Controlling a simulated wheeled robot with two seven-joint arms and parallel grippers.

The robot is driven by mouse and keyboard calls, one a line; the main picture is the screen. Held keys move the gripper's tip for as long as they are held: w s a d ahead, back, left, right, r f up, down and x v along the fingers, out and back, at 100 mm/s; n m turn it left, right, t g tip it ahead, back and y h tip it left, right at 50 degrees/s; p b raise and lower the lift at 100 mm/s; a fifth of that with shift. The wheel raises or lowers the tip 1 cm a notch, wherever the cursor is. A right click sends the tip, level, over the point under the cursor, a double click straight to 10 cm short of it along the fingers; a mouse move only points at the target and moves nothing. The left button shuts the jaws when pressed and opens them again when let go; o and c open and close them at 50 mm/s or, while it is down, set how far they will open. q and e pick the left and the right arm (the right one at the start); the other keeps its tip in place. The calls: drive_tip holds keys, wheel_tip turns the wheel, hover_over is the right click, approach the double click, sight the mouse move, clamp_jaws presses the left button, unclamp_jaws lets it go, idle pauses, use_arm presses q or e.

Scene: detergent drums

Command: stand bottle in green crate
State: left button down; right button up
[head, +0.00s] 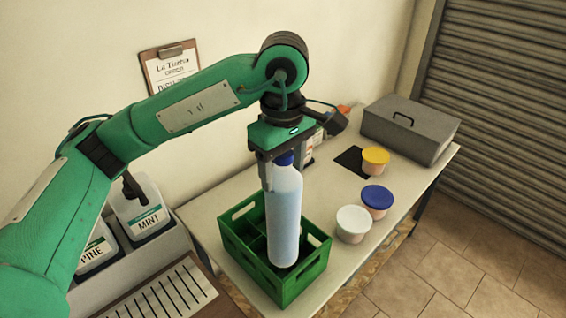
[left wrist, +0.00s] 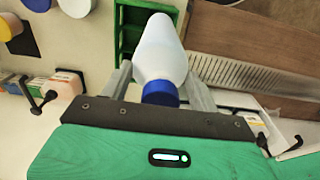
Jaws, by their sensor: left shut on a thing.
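A tall pale blue bottle (head: 284,215) with a dark blue cap stands upright in the head view. My left gripper (head: 277,162) is shut on it near the cap, from above. The green crate (head: 301,285) stands on the table, with dividers inside. The bottle's lower end appears inside the crate's front right part; I cannot tell whether it touches the crate's floor. In the left wrist view the bottle (left wrist: 160,55) lies between the fingers, with part of the green crate (left wrist: 130,30) behind it. My right gripper is not in view.
Tubs with white (head: 353,221), blue (head: 377,197) and yellow (head: 376,155) lids stand right of the crate on the table. A grey toolbox (head: 410,128) is at the back right. Jugs labelled MINT (head: 140,215) and PINE (head: 95,250) stand at the left.

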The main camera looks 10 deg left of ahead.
sight(283, 226)
use_arm(q)
wheel_tip(283, 226, down, 12)
drive_tip(key=p, duration=0.3)
wheel_tip(283, 226, down, 5)
drive_tip(key=shift+r+p, duration=0.15)
drive_tip(key=shift+p, duration=0.35)
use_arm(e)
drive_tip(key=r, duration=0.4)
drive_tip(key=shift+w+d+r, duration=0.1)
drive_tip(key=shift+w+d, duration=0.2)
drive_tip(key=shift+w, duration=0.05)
use_arm(q)
drive_tip(key=shift+f, duration=0.2)
drive_tip(key=shift+c, duration=1.9)
unclamp_jaws()
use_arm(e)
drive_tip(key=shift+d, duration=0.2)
